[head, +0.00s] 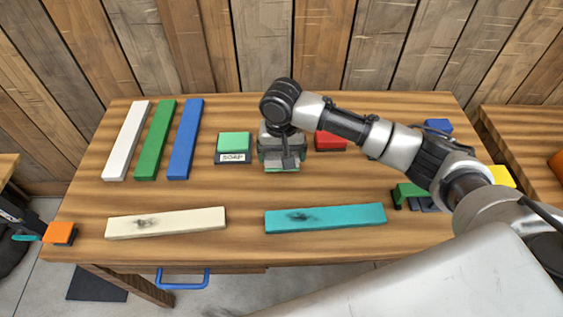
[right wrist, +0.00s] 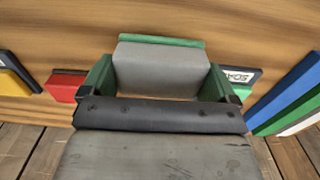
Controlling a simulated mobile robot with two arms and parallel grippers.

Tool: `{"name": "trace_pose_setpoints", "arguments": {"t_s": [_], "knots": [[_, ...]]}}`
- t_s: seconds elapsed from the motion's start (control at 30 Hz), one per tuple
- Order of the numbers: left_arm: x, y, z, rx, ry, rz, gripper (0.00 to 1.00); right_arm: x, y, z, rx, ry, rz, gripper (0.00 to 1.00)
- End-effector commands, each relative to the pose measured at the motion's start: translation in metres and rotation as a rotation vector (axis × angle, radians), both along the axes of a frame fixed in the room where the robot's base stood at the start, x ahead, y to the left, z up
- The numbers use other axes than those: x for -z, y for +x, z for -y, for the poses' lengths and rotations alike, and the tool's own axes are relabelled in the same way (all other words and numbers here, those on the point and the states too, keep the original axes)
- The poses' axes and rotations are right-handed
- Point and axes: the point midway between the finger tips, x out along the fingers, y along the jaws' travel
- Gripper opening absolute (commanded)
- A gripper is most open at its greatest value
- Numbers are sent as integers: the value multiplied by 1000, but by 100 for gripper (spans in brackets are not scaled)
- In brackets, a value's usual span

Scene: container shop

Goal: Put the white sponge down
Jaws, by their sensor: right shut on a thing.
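My right gripper (head: 282,160) hangs over the wooden table, left of its middle line, beside the soap. It is shut on a pale grey-white block with a green edge, which looks like the white sponge (right wrist: 160,70). In the right wrist view the block sits between the two green finger pads, its green strip on the far side. In the head view the gripper hides most of it, and only a green and pale edge shows below. I cannot tell whether its underside touches the table (head: 240,190). My left gripper is not clearly visible.
A green soap (head: 233,142) stands close left of the gripper, a red block (head: 330,140) close right. White, green and blue bars lie at left. A stained cream bar (head: 166,222) and teal bar (head: 325,218) lie in front. An orange block (head: 60,233) sits at the left corner.

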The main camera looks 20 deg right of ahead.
Motion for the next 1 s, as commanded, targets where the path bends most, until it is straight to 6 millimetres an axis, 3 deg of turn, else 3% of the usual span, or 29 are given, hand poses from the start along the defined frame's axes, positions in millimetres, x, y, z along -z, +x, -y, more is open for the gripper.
{"name": "trace_pose_setpoints", "arguments": {"t_s": [0.37,0.77,0.8,0.83,1.0], "knots": [[-1,-3,6,4,-8,-4,43,40,3,-1,-1,0,0,71],[-3,-3,5,3,-7,-5,43,45,3,-1,-1,0,0,71],[-2,-3,5,3,-7,-5,43,45,3,-1,-1,0,1,94],[-2,-3,5,2,-6,-4,43,45,3,-1,-1,0,1,99],[-2,-3,5,1,-6,-4,43,45,3,-1,-1,0,1,100]]}}
